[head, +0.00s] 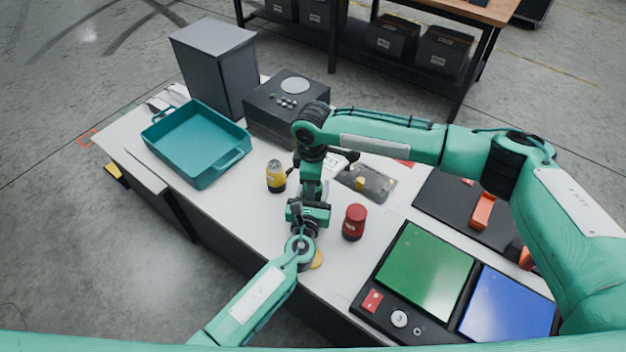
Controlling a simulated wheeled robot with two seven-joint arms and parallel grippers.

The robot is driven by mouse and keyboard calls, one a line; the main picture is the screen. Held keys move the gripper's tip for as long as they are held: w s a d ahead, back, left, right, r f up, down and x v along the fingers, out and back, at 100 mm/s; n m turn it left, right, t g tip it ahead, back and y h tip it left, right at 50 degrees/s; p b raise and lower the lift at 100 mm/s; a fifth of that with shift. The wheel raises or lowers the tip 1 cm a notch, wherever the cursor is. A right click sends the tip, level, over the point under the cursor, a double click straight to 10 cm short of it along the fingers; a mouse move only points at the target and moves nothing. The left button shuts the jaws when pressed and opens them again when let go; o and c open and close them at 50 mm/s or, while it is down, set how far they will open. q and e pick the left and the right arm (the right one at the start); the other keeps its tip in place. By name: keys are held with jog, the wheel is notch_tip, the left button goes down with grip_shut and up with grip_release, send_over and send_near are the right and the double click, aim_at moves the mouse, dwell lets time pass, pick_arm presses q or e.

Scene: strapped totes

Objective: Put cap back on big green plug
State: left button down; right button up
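I cannot make out a big green plug or its cap for certain; my arms cover part of the table. A yellow and black cylinder (276,176) stands upright left of my arms. A red cylinder (354,222) stands upright to their right. A small yellow round piece (317,259) shows partly behind my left arm near the front edge. My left gripper (309,211) and my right gripper (312,190) are close together above the middle of the table and overlap in the view. Their fingertips, and anything between them, are hidden.
A teal tray (162,133), a grey box (215,62) and a dark device with knobs (285,105) stand at the back left. A grey plate (378,186) lies behind the red cylinder. A console with green (425,270) and blue (508,307) panels fills the front right.

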jog(key=o, duration=0.9)
jog(key=shift+o, duration=0.2)
jog(key=shift+s, duration=0.1)
jog(key=shift+s+a, duration=0.1)
jog(key=shift+r, duration=0.1)
jog(key=shift+r, duration=2.2)
jog(key=shift+w, duration=0.2)
jog(key=shift+c, duration=0.4)
